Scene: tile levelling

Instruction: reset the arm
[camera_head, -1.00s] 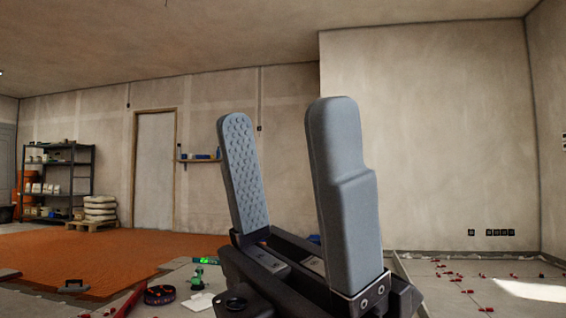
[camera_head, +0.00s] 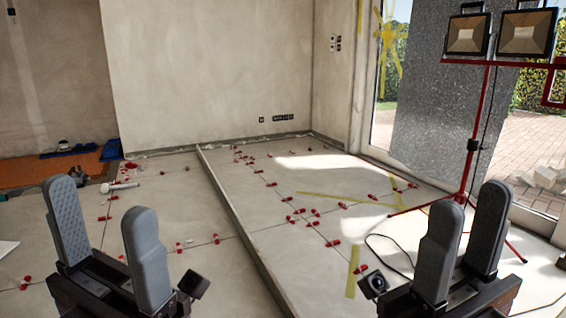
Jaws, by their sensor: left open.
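My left gripper (camera_head: 106,238) is at the lower left of the head view, fingers pointing up, open with a clear gap and nothing between them. My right gripper (camera_head: 464,238) is at the lower right, fingers up and apart, with nothing seen between them. Both are in front of the tiled floor and touch nothing that I can see.
Floor tiles (camera_head: 240,177) carry several red levelling clips (camera_head: 293,218). A long straight raised edge (camera_head: 238,225) crosses the floor between my grippers. A red tripod (camera_head: 478,140) with two work lights stands at right, a cable near its foot. A white mallet (camera_head: 120,186) lies at left.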

